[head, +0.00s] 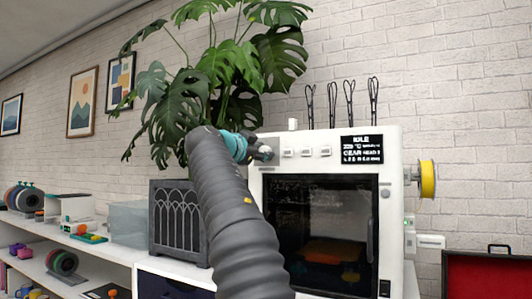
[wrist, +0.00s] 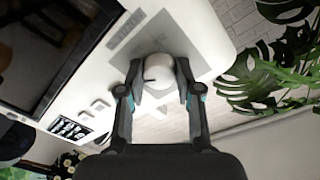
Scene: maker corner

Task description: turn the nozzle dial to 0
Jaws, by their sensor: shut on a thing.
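The white printer (head: 393,150) stands on a white cabinet, with a dark front window. In the wrist view, the nozzle dial (wrist: 157,69) is a round white knob with a short dark mark on its left side, set on a grey printed patch of the panel. My gripper (wrist: 159,76) is shut on the dial, one finger on each side. The scale numbers cannot be read. The display (head: 361,149) reads IDLE on top; smaller lines are unclear.
Small switches (head: 306,151) sit right of the dial on the panel. A large potted plant (head: 215,75) rises close behind my arm at left. A dark crate (head: 178,222) stands beside the printer; a yellow spool (head: 427,179) hangs on its right side.

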